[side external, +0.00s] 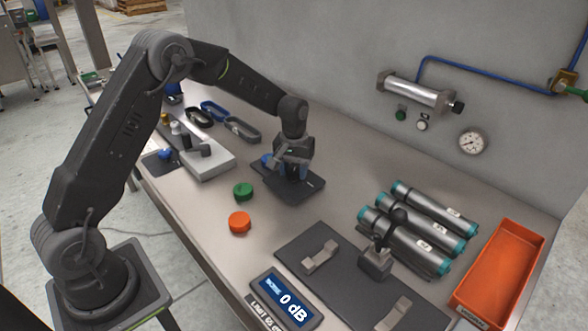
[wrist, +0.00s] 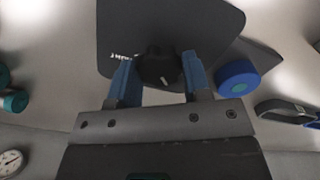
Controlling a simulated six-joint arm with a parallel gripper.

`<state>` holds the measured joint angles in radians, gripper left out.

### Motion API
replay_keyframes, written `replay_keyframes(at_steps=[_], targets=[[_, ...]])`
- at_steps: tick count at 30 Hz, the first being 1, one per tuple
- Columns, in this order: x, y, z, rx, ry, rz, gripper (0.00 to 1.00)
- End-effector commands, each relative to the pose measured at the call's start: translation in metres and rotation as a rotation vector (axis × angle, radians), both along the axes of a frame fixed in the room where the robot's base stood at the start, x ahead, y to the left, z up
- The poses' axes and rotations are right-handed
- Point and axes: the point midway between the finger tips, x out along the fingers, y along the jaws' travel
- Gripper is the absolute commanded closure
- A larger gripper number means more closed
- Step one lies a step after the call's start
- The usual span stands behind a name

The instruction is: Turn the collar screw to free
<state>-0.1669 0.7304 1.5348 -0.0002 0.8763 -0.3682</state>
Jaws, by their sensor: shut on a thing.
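The collar screw appears to be a black round knob (wrist: 157,66) with a short white mark, on a dark plate (wrist: 205,25) in the wrist view. White lettering, too small to read, is beside it. My gripper (wrist: 160,72) has its two blue fingers on either side of the knob and is shut on it. In the side view my gripper (side external: 292,172) points down over the dark plate (side external: 312,186) on the bench. There the knob is hidden behind the fingers.
A blue cap (wrist: 238,80) stands close beside the right finger in the wrist view. Green (side external: 243,191) and orange (side external: 239,222) caps lie left of the plate. Metal cylinders (side external: 412,240) and an orange bin (side external: 500,268) stand to the right. A wall rises behind.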

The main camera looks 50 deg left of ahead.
Motion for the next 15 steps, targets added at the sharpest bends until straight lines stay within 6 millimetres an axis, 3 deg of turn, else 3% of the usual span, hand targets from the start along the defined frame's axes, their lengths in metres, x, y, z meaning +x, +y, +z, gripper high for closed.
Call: replay_keyframes(at_steps=[15], targets=[[0.0001, -0.0002, 0.0008, 0.000, 0.000, 0.275, 0.79]])
